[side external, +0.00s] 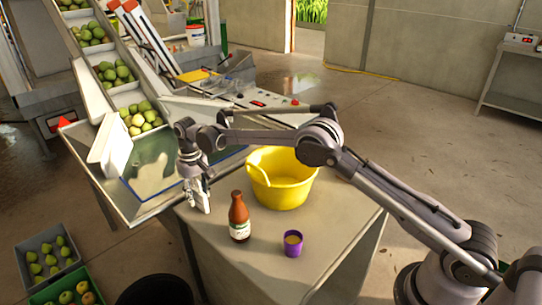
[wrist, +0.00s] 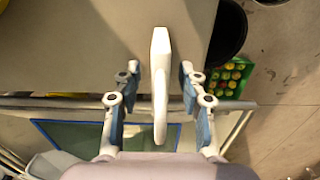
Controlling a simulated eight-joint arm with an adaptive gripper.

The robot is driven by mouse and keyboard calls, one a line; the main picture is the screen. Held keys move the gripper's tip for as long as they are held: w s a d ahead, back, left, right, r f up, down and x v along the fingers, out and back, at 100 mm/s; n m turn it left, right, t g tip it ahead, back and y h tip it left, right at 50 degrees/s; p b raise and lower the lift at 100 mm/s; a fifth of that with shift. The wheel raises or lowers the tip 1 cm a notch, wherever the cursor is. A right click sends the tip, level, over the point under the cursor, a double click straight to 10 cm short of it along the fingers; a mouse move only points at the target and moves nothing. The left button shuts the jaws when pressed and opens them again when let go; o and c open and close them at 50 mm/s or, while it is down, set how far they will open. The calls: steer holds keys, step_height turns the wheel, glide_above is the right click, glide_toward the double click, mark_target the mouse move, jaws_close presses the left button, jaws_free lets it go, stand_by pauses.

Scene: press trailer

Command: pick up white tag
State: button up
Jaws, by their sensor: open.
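My gripper (wrist: 160,76) is open, with one finger on each side of the tag and a visible gap on both sides. In the side external view, my gripper (side external: 196,190) points down at the left corner of the grey table. The tag is hard to tell from the pale fingers there. Whether it touches the table is unclear.
A brown bottle (side external: 239,218), a purple cup (side external: 293,243) and a large yellow tub (side external: 281,180) stand on the grey table (side external: 265,268), right of my gripper. A metal trough and a conveyor with green fruit lie behind left. Fruit crates (side external: 47,256) and a black bin (side external: 154,291) stand below.

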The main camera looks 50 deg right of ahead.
steer(key=shift+f, duration=0.4)
steer(key=shift+c, duration=0.4)
jaws_close()
steer(key=shift+r, duration=0.1)
